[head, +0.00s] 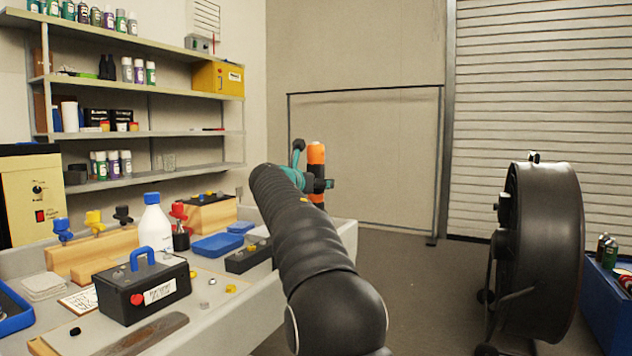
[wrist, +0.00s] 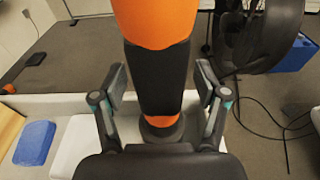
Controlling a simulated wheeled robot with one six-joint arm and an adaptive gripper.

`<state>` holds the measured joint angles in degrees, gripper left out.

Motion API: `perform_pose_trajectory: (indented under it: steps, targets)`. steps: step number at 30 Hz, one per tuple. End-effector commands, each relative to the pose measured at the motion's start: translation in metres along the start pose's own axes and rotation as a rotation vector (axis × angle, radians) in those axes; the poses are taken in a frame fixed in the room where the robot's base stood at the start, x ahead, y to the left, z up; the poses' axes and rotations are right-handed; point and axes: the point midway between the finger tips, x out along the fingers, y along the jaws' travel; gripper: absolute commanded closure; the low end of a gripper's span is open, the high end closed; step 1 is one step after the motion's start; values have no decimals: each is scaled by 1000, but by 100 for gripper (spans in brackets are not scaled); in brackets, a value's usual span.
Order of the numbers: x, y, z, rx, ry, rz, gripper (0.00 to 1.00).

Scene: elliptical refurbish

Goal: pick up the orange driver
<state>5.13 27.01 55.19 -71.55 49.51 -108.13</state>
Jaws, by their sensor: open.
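The orange driver (head: 316,155) stands upright at the far right end of the workbench in the head view, partly hidden by my arm and gripper. It has an orange body with a dark band. In the wrist view the driver (wrist: 158,75) fills the middle, orange at the top, black below, with an orange ring near its foot. My gripper (wrist: 160,88) is open, with one finger on each side of the black part. A gap shows between each finger and the driver. In the head view my gripper (head: 318,184) is at the driver's middle; its fingers are small there.
The workbench (head: 225,325) holds a black toolbox (head: 145,287), a white bottle (head: 154,220) with a blue cap, blue trays (head: 216,245) and wooden blocks. A large black fan (head: 543,250) and a blue bin (head: 610,305) stand right. Floor between bench and fan is clear.

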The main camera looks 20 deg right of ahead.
Motion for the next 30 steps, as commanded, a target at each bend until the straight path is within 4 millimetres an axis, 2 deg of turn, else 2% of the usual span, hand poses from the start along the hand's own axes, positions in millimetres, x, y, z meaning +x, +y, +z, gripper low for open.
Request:
perform_pose_trajectory:
  steps: [4,5,13,23,26,30]
  targets:
    - [0,0,0,0,0,0,27]
    - [0,0,0,0,0,0,32]
    - [-1,0,0,1,-1,0,99]
    - [-2,0,5,2,-3,1,100]
    - [-3,0,15,4,-4,1,100]
    - [-7,0,40,5,-5,1,100]
